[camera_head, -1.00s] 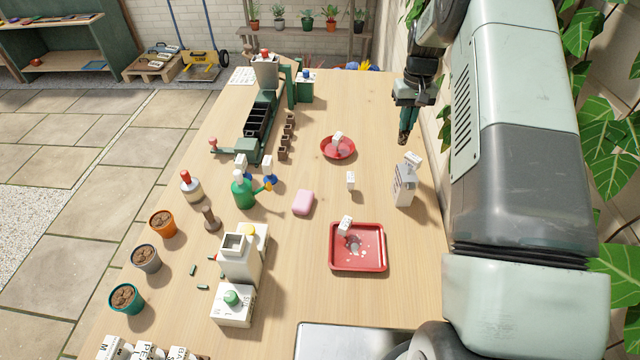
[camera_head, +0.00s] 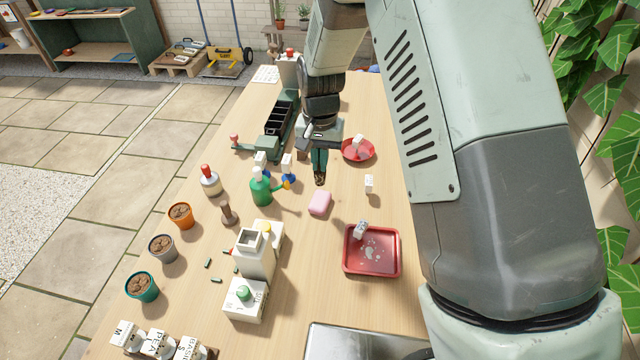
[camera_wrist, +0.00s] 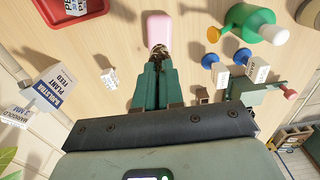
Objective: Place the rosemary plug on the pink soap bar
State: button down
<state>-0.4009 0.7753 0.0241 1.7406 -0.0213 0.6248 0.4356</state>
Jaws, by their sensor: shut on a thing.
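The pink soap bar (camera_head: 320,203) lies on the wooden table near its middle; it also shows at the top of the wrist view (camera_wrist: 159,27). My gripper (camera_head: 320,178) points down, shut on a small dark brown plug (camera_wrist: 159,50), which I take as the rosemary plug. The plug sits between the fingertips and is mostly hidden by them. In the head view, the fingertips are just behind the soap bar. In the wrist view, the plug overlaps the soap's near end; I cannot tell how high above the table it is.
A green watering can (camera_head: 261,188) stands left of the soap. A red tray (camera_head: 371,271) lies in front on the right, a red saucer (camera_head: 366,153) behind on the right, and a small white tag (camera_head: 369,183) stands right of the soap. A dark green seed-tray device (camera_head: 267,147) is at the back left.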

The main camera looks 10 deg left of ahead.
aim_at(320, 178)
jog(key=shift+f, duration=3.05)
jog(key=shift+f, duration=0.1)
jog(key=c, duration=1.3)
grip_release()
jog(key=shift+o, duration=0.2)
